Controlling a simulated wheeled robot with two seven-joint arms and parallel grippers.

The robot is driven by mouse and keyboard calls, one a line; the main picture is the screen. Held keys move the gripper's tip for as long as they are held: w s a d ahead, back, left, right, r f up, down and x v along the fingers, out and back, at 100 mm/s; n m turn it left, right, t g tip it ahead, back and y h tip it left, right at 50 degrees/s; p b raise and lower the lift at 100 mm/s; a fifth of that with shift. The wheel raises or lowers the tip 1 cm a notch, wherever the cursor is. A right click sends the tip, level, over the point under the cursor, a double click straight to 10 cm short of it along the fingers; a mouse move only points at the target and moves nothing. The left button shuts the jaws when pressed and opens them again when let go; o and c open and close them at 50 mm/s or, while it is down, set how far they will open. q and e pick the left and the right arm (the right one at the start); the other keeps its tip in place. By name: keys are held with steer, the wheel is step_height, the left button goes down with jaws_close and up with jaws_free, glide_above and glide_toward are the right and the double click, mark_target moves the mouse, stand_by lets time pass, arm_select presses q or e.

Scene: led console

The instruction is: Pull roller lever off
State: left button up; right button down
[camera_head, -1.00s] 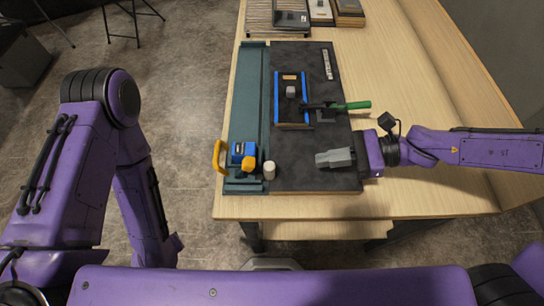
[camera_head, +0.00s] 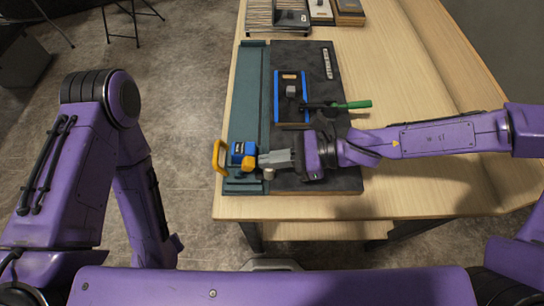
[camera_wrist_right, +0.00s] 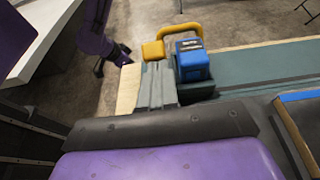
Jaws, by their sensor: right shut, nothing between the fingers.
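A blue block (camera_head: 238,148) with a yellow knob (camera_head: 249,163) sits on the near end of a teal rail, with a yellow loop handle (camera_head: 219,156) on its left. I cannot tell which part is the roller lever. My right gripper (camera_head: 262,160) is shut and empty, its grey tips close to the yellow knob; contact is unclear. In the right wrist view, the shut fingers (camera_wrist_right: 158,66) point at the yellow knob (camera_wrist_right: 153,50), beside the blue block (camera_wrist_right: 193,62). A pale cylinder (camera_head: 269,174) is mostly hidden below the gripper. My left gripper is out of view.
The teal rail (camera_head: 248,90) runs along the left of a dark board (camera_head: 300,60). A blue-edged panel (camera_head: 291,112) and a green-handled lever (camera_head: 352,105) are farther back. Trays and boxes (camera_head: 290,20) stand at the far end. The wooden table (camera_head: 420,190) is clear at right.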

mark_target(247, 158)
steer(key=shift+a+r, duration=0.35)
steer(key=shift+r, duration=0.1)
stand_by(0.4)
steer(key=shift+a+r+p, duration=0.25)
steer(key=shift+r+p, duration=0.05)
steer(key=shift+a+r, duration=0.3)
steer(key=shift+a, duration=0.15)
steer(key=shift+a+r, duration=0.35)
steer(key=shift+a, duration=0.45)
steer(key=shift+a+r, duration=0.35)
steer(key=shift+a, duration=0.4)
steer(key=d+r+p, duration=0.5)
steer(key=d+r, duration=0.2)
steer(key=r, duration=0.3)
steer(key=shift+d+r, duration=0.4)
steer(key=shift+a, duration=0.1)
steer(key=shift+s+f, duration=0.1)
